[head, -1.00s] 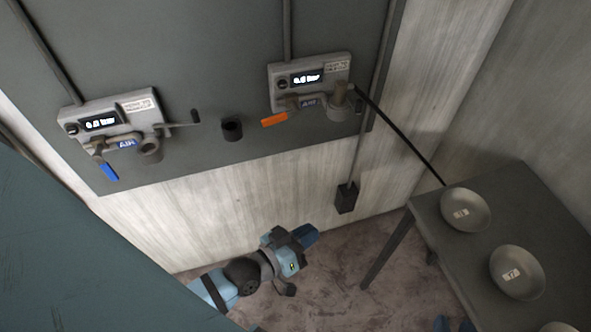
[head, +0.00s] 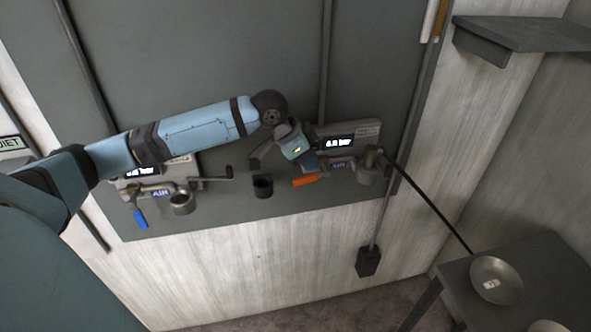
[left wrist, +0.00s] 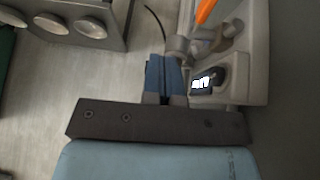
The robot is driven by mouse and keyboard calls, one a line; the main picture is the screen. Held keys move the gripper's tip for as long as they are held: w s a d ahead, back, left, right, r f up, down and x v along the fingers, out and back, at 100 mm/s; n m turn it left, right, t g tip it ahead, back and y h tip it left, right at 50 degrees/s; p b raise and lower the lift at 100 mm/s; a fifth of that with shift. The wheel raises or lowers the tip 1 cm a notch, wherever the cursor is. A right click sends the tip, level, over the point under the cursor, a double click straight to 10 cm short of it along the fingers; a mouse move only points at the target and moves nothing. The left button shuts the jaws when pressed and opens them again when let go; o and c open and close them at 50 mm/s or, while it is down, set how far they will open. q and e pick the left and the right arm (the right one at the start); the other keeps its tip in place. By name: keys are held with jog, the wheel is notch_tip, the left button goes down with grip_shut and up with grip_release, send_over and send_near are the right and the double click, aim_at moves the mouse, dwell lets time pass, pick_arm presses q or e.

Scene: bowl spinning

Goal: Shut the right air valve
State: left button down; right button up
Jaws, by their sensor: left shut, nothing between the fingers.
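The right air valve has an orange handle (head: 305,180) pointing left from under the right gauge box (head: 350,131). The handle's end also shows at the top of the left wrist view (left wrist: 206,10). My left gripper (head: 309,163) is shut and empty, in front of the right box's lower left part and just above the orange handle. In the left wrist view its blue fingers (left wrist: 163,74) are together beside the box. I cannot tell whether they touch the box or handle. My right gripper is not in view.
The left gauge box has a blue handle (head: 139,218) pointing down, and my left arm partly covers that box. A dark cup (head: 262,186) sits on the panel between the valves. A table (head: 455,296) with bowls (head: 497,280) stands at lower right. A shelf (head: 520,33) hangs at upper right.

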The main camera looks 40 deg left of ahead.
pick_arm(q)
jog(key=g+y, duration=0.1)
jog(key=y, duration=0.1)
send_near(299, 178)
jog(key=x, duration=0.2)
jog(key=p+x, duration=0.1)
jog(key=x, duration=0.1)
jog(key=w+p+x, duration=0.1)
jog(key=shift+w+d+f, duration=0.15)
jog(key=shift+d, duration=0.3)
jog(key=shift+d+f, duration=0.1)
jog(key=shift+f, duration=0.6)
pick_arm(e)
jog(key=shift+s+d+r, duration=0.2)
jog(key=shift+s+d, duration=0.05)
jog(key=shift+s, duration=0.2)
pick_arm(q)
jog(key=shift+w, duration=0.15)
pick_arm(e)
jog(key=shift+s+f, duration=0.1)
